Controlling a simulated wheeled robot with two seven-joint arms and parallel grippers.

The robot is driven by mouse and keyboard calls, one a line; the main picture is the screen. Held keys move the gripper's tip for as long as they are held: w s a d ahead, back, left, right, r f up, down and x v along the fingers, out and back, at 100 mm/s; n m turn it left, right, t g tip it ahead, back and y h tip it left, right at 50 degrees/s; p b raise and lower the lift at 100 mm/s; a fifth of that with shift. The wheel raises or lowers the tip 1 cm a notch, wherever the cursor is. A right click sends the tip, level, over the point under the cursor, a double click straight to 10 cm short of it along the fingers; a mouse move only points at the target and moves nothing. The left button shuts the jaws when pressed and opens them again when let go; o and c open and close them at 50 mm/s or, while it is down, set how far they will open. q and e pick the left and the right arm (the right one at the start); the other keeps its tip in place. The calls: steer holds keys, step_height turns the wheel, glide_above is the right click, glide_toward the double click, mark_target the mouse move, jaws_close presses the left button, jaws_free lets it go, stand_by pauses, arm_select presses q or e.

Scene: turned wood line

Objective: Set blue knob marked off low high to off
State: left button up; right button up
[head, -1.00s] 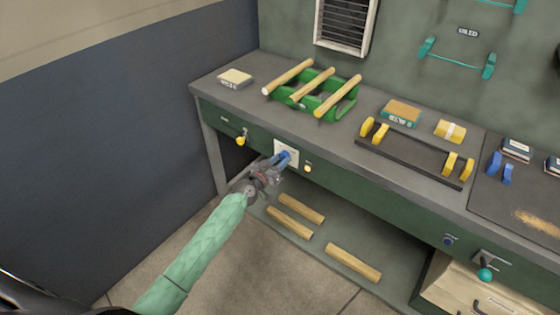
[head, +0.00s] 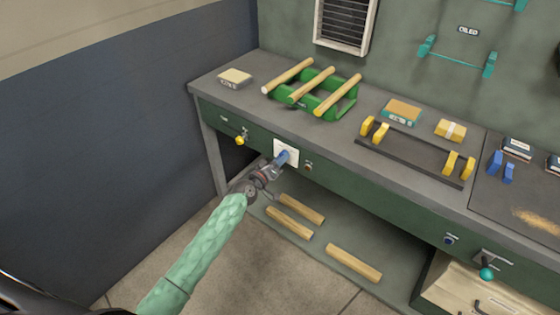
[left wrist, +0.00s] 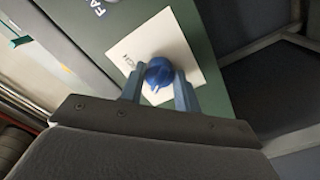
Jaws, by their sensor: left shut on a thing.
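The blue knob (head: 284,156) sits on a white plate (head: 293,147) on the green front of the bench. My left gripper (head: 277,165) is shut on the knob from the front. In the left wrist view the round knob (left wrist: 158,70) shows between the two fingers (left wrist: 158,88), with a small white mark on its lower edge. The white plate (left wrist: 180,48) carries small lettering left of the knob, too small to read surely. The fingers hide the other markings. My right gripper is not in view.
A small round lamp (head: 308,167) right of the plate looks dark. A yellow knob (head: 240,140) is to the left. A green rack (head: 347,105) with wooden rods stands on the bench above. Wooden bars (head: 354,262) lie on the shelf below.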

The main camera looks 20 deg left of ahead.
arm_select(q)
steer(key=shift+n, duration=1.2)
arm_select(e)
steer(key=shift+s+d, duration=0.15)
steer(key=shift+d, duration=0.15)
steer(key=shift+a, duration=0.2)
arm_select(q)
steer(key=o, duration=1)
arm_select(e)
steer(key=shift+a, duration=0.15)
arm_select(q)
steer(key=shift+b+v, duration=0.8)
steer(key=shift+v, duration=3.15)
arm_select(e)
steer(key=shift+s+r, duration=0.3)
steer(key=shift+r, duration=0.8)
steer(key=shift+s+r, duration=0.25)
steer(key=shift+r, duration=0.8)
